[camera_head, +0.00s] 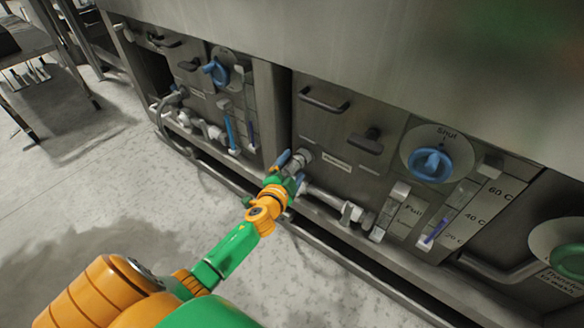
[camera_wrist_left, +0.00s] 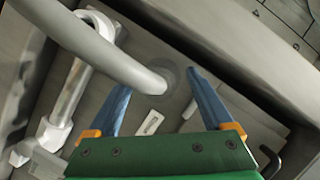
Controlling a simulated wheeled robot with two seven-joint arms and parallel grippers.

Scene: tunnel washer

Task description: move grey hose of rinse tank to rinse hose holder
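My left gripper (camera_head: 293,162) reaches the lower front panel of the washer, beside a grey hose fitting (camera_head: 304,156). In the left wrist view my gripper (camera_wrist_left: 158,80) has its two blue fingers spread apart. A thick grey hose (camera_wrist_left: 100,45) comes in from the upper left, and its end meets the panel between the fingertips in the picture. I cannot tell whether the fingers touch it. Which part is the rinse hose holder is not clear from these views. My right gripper is out of view.
A metal pipe (camera_head: 325,198) runs low along the panel; it also shows in the left wrist view (camera_wrist_left: 72,88). A blue knob (camera_head: 430,164) marked "Shut" and a drawer handle (camera_head: 323,100) stick out to the right. Another grey hose (camera_head: 166,125) hangs at the left. The floor (camera_head: 80,190) is clear.

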